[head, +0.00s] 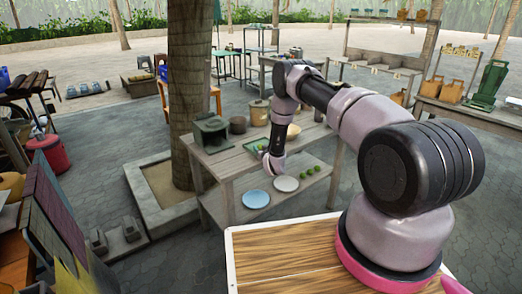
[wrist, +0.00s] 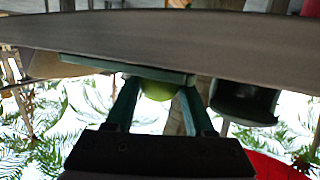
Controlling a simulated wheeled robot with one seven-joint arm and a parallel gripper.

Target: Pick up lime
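In the wrist view a rounded green lime (wrist: 157,90) shows between the fingertips of my gripper (wrist: 158,92), partly hidden by the rim of a green tray (wrist: 125,70). The two fingers stand apart, one on each side of the lime. I cannot tell whether they touch it. In the head view the end of my arm is low over the table, behind the plates; its fingers are hidden there.
A dark green stove (head: 212,134), a brown pot (head: 238,125) and a tan pot (head: 259,112) stand farther back. A tree trunk (head: 190,70) rises left of the table (head: 222,166).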

